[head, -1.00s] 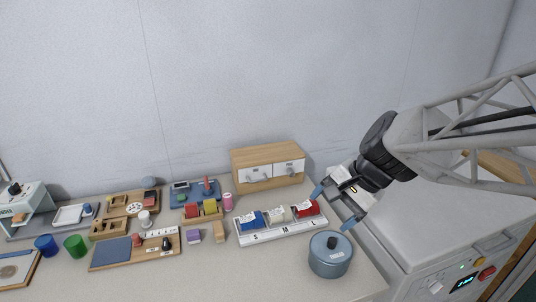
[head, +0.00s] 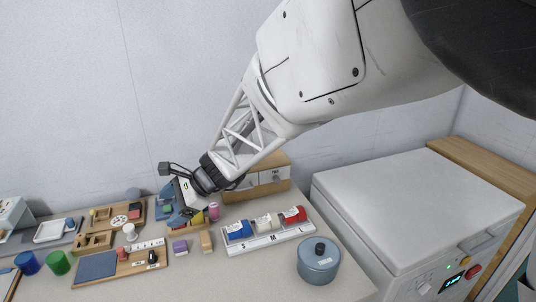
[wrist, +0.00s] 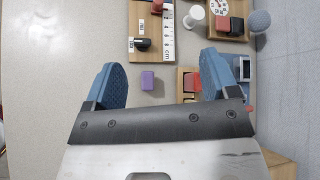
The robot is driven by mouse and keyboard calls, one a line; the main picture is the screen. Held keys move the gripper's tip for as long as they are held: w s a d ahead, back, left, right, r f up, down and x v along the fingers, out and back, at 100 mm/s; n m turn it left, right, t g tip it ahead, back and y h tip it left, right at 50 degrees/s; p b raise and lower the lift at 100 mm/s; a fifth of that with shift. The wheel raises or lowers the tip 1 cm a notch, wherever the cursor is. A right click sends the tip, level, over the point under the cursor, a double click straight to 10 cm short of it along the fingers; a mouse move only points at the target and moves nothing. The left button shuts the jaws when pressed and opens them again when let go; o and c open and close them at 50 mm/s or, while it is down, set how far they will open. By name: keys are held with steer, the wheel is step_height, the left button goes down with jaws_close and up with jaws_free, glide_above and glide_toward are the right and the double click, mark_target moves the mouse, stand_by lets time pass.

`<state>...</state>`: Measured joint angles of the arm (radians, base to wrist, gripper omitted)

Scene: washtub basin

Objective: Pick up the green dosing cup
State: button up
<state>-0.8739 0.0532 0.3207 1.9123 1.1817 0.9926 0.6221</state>
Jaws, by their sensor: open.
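The green dosing cup (head: 57,263) stands upright on the counter at the lower left of the head view, next to a blue cup (head: 27,263). The green cup does not show in the wrist view. My gripper (head: 172,206) is open, well to the right of the cup and farther back, above the blocks in the middle of the counter. In the wrist view its two blue fingers (wrist: 165,78) are spread wide with nothing held between them.
A wooden board with a blue pad (head: 97,266) lies right of the green cup. A purple block (wrist: 148,80) sits below my fingers. A lidded blue pot (head: 319,262), a tray of coloured rolls (head: 270,241) and a wooden drawer box (head: 273,168) stand to the right.

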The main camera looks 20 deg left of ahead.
steer(key=s+a+f+m+g, duration=0.1)
steer(key=s+a+f, duration=0.1)
steer(key=s+a, duration=0.3)
steer(key=s+a+f+g, duration=0.1)
steer(key=s+a+f, duration=0.15)
steer(key=a, duration=0.45)
steer(key=m+g+y, duration=0.1)
steer(key=m, duration=0.1)
glide_toward(49, 260)
steer(key=shift+w+d, duration=0.1)
steer(key=shift+f, duration=0.1)
steer(key=shift+x, duration=1.45)
steer(key=shift+x, duration=2.55)
steer(key=c, duration=1)
